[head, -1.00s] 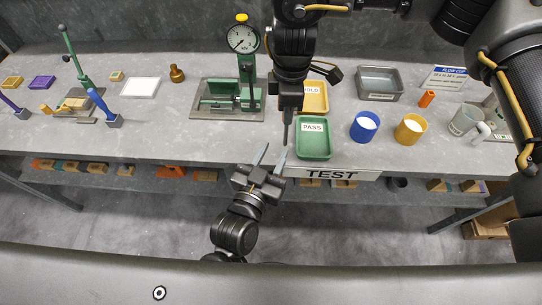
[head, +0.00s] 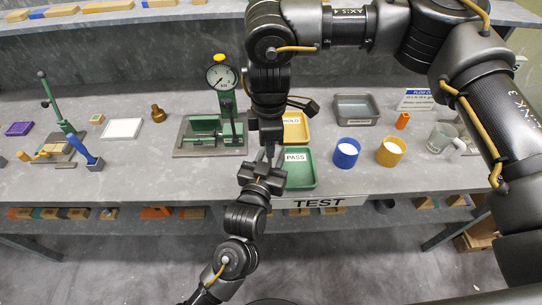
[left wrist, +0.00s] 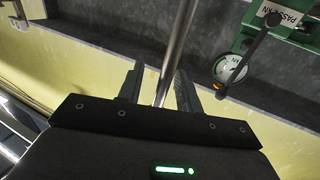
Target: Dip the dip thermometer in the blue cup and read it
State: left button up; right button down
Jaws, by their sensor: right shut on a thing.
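The blue cup (head: 346,156) stands upright on the bench in the head view, its inside showing white. My right gripper (head: 268,135) points down left of the cups, above the front of the bench. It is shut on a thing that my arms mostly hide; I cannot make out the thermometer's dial. My left gripper (head: 268,161) is just below the right one. In the left wrist view its fingers (left wrist: 160,88) are apart, with a shiny metal rod (left wrist: 178,45) between them, possibly the thermometer's stem. I cannot tell if they touch it.
A yellow cup (head: 391,154) stands right of the blue one, and a grey mug (head: 440,138) farther right. A green PASS tray (head: 301,178), a yellow HOLD tray (head: 299,134) and a grey tray (head: 356,103) are nearby. The green press (head: 230,132) stands left.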

pick_arm(q)
grip_shut()
pick_arm(e)
jog(key=c, duration=1.2)
grip_release()
